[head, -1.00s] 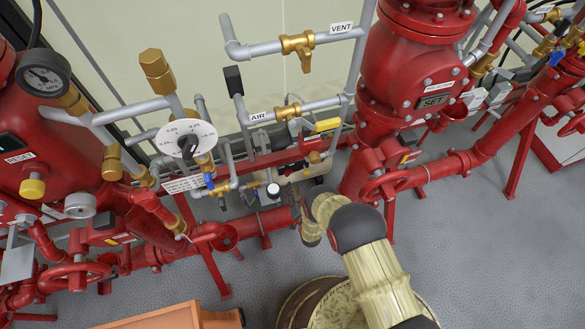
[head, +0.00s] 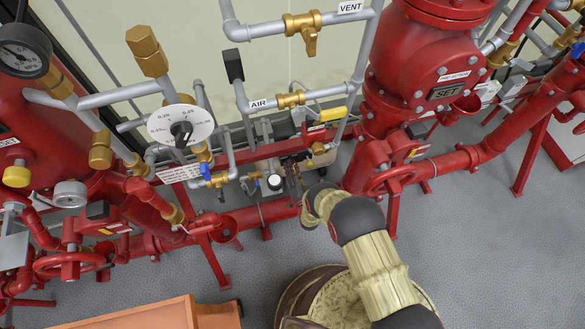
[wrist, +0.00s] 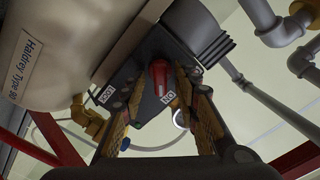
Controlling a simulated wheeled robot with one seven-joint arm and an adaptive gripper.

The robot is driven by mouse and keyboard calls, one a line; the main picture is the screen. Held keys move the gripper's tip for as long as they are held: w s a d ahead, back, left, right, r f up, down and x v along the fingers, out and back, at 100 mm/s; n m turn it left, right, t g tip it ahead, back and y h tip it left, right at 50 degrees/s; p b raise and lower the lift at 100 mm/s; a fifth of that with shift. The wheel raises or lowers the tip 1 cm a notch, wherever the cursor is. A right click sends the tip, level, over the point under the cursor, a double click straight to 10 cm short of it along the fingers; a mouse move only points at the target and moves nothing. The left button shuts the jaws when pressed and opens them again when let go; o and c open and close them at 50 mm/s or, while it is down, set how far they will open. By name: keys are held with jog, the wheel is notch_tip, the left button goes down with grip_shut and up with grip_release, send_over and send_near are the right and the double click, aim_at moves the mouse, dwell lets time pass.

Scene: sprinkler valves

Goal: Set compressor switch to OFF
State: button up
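The compressor switch (wrist: 160,78) is a red knob on a dark plate in the wrist view. The plate has one small white label on the left (wrist: 105,96), which seems to read OFF upside down, and an ON label (wrist: 168,97) on the right. Which label the knob points at is not clear. My gripper (wrist: 158,88) is open, with one finger on each side of the knob; I cannot tell if either touches it. The cream compressor tank (wrist: 60,50) lies behind. In the head view my arm reaches towards the compressor (head: 321,159), and the switch cannot be made out.
Red pipes and valves crowd the head view. A red handwheel (head: 390,178) stands right of my arm. Grey AIR piping (head: 262,103) runs above, with a round white dial (head: 172,122) to the left. An orange box (head: 150,316) is at the lower left. Grey floor is open at right.

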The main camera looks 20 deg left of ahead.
jog(key=shift+c, duration=1.2)
grip_shut()
